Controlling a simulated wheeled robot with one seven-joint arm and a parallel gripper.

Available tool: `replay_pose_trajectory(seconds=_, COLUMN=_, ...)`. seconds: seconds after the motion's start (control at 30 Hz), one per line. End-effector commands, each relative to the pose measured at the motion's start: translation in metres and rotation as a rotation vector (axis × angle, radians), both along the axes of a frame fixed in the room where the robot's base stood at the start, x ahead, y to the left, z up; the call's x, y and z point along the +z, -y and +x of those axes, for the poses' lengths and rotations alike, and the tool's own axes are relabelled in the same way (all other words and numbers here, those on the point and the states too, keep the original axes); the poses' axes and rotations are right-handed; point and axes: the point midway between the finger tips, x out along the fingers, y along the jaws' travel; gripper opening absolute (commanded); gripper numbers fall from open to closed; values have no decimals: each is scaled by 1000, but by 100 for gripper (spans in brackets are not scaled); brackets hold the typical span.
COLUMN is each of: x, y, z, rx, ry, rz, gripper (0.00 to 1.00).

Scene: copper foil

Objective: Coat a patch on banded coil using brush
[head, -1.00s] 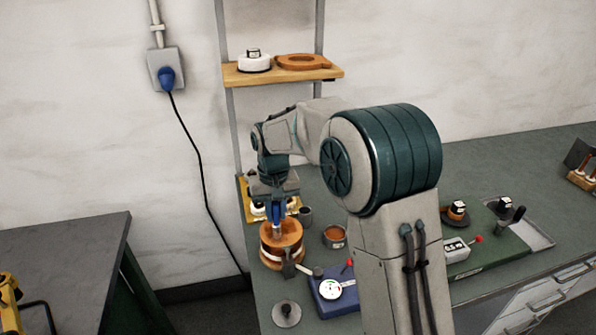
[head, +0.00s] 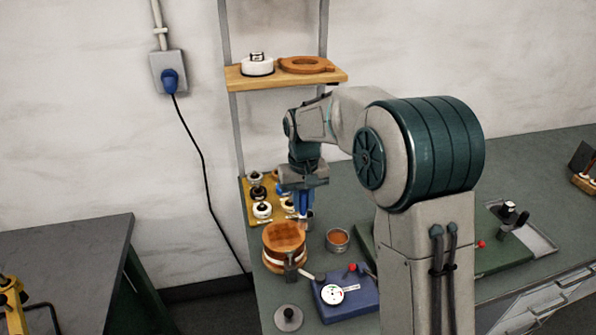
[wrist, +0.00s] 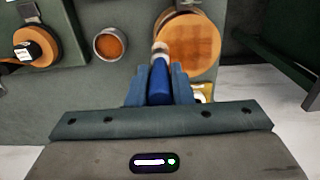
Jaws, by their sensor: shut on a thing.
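The banded coil (head: 285,238) is a copper-brown drum with a pale band, standing upright on the bench. Its top also fills the upper right middle of the wrist view (wrist: 195,42), with a darker, squarish brown area. My gripper (head: 304,192) is shut on the blue-handled brush (wrist: 159,84), just behind and right of the coil in the head view. The brush points down; its tip overlaps the coil's left edge in the wrist view. I cannot tell whether they touch. A small pot of orange-brown liquid (head: 338,238) stands right of the coil; it shows in the wrist view (wrist: 110,44).
A blue dial instrument (head: 345,298) and a grey disc with a knob (head: 288,317) stand in front. A yellow tray (head: 250,207) of small parts lies behind. A shelf (head: 285,78) stands above. A green board (head: 500,250) lies to the right.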

Motion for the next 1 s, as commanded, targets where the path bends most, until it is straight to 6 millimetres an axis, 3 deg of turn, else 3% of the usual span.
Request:
replay_pose_trajectory(seconds=0.4, x=40, y=0, z=0, rx=-1, ry=1, rz=0, gripper=0)
replay_pose_trajectory(seconds=1.0, x=43, y=0, z=0, rx=-2, ry=1, rz=0, gripper=0)
